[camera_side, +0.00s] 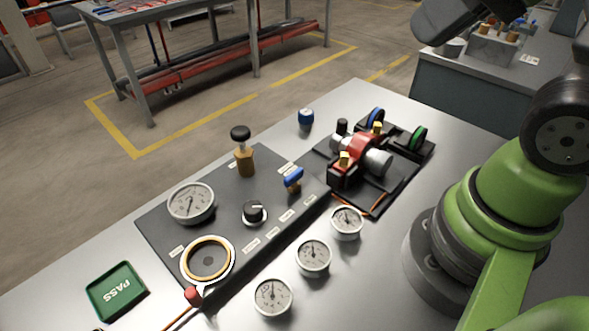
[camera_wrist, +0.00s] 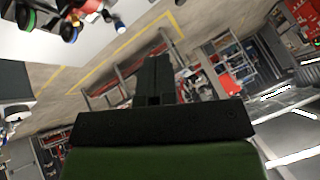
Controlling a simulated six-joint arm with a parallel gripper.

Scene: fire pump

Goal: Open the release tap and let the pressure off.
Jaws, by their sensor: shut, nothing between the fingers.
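A small tap with a blue handle (camera_side: 293,177) stands on the dark panel (camera_side: 215,225) in the side view, near the panel's right end. It looks like the release tap; its setting cannot be read. A large white dial gauge (camera_side: 191,203) sits at the panel's left, its reading too small to be sure of. A brass post with a black knob (camera_side: 241,135) stands upright at the panel's far edge. My gripper (camera_wrist: 155,75) shows in the wrist view as black fingers, shut and empty, pointing across the room and away from the panel. Its fingertips do not show in the side view.
A black round knob (camera_side: 254,212) and a brass-rimmed ring (camera_side: 208,260) are on the panel. Loose gauges (camera_side: 314,256) lie in front. A red pump assembly (camera_side: 357,160) stands right. A blue-topped cap (camera_side: 306,117) stands behind. A green PASS tray (camera_side: 117,290) lies left.

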